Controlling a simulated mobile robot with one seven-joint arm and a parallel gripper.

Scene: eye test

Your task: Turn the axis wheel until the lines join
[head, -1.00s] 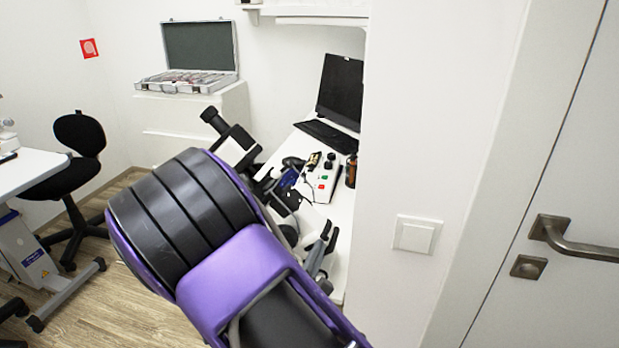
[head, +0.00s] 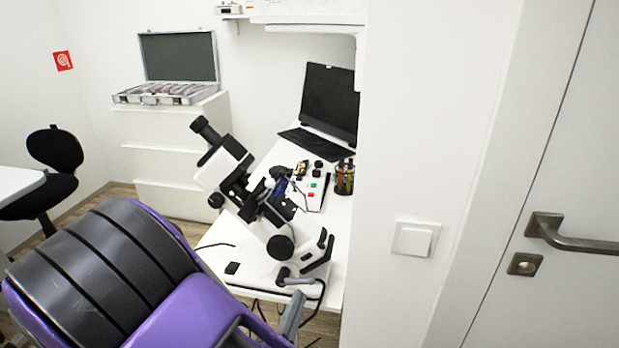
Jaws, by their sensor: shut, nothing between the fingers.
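A white and black eye-test instrument (head: 228,160) with a slanted eyepiece tube stands on the white table (head: 341,215). It has a round black knob (head: 281,247) low on its body and another dark knob (head: 216,200) on its left side. I cannot tell which part is the axis wheel, and no lines are visible from here. My purple and black arm (head: 110,265) fills the lower left, apart from the instrument in the picture.
A laptop (head: 330,100), a small control box (head: 312,190) and a pen holder (head: 345,177) are on the table behind the instrument. Cables hang at its front edge. A wall (head: 400,150) bounds the right side. A black chair (head: 55,160) and a drawer cabinet (head: 180,150) with an open case stand left.

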